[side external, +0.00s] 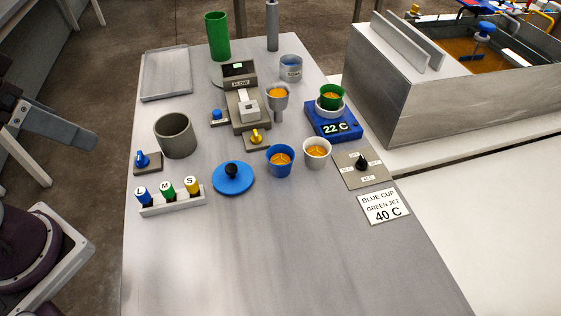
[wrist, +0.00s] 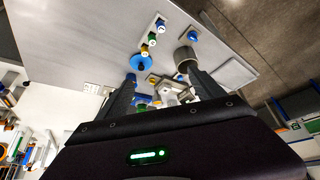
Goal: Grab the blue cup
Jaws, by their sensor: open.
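The blue cup (side external: 279,170) stands upright on the grey table in the side external view, with orange liquid in it. It is between the blue lid with a black knob (side external: 233,180) and a white cup (side external: 317,158) of similar liquid. My gripper (wrist: 160,75) shows in the wrist view, its two dark fingers wide apart with nothing between their tips. It is well away from the cup. In the wrist view the left finger overlaps the area beside the blue lid (wrist: 138,62), and I cannot clearly make out the blue cup there.
A blue heater (side external: 334,124) reading 22 C holds a green cup (side external: 332,102). A dial plate (side external: 361,170) and a card (side external: 384,206) reading BLUE CUP, GREEN JET, 40 C lie to the right. A funnel (side external: 277,101) stands behind. The front table is clear.

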